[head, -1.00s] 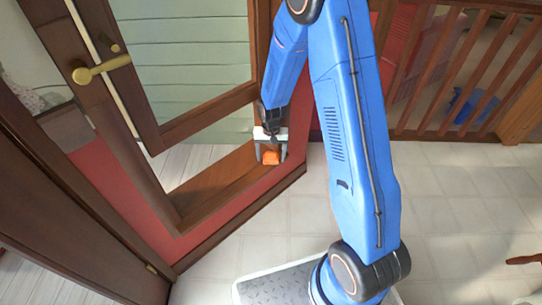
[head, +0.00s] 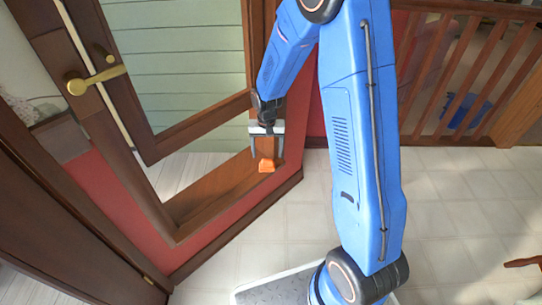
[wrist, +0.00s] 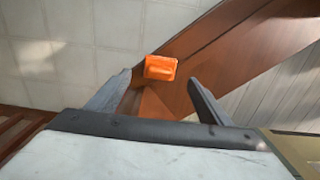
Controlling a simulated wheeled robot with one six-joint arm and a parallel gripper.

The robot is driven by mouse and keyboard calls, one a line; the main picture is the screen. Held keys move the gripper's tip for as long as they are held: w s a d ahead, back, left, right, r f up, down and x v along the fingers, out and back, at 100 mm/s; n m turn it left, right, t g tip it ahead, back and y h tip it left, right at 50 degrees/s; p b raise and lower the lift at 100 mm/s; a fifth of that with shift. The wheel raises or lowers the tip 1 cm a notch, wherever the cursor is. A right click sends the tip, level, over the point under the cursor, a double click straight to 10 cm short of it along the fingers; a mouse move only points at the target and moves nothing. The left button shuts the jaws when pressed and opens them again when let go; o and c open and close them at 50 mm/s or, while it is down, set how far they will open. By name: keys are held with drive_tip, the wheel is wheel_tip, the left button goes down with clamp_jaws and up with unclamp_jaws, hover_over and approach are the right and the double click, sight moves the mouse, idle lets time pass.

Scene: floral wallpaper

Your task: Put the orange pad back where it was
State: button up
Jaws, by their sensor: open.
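The orange pad (head: 266,166) is a small block lying on the brown wooden sill (head: 205,196) at the foot of the door or window frame. In the wrist view the orange pad (wrist: 160,67) lies on the wood, just beyond and between my fingertips. My gripper (head: 267,154) is open and empty. Its two fingers point down towards the pad, with a visible gap between them and it. Nothing hides the pad in the wrist view.
A glazed door with a brass handle (head: 96,80) stands at the left, above a red wall panel (head: 122,180). Wooden railings (head: 440,75) run along the back right, with a blue object (head: 465,110) behind them.

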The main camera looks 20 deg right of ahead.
drive_tip(key=s+d+r+n+t, duration=0.1)
drive_tip(key=s+d+r, duration=0.1)
drive_tip(key=s+r, duration=0.7)
drive_tip(key=s+d+r+n+t, duration=0.15)
drive_tip(key=s+r, duration=0.35)
drive_tip(key=r, duration=0.8)
drive_tip(key=s+d+r+t, duration=0.1)
drive_tip(key=s+r, duration=0.3)
drive_tip(key=s, duration=0.5)
drive_tip(key=s+d+r+n+t, duration=0.1)
drive_tip(key=s+d+r, duration=0.1)
drive_tip(key=s, duration=0.8)
drive_tip(key=shift+s+d+r, duration=0.15)
drive_tip(key=shift+d+r, duration=0.1)
drive_tip(key=shift+r, duration=0.6)
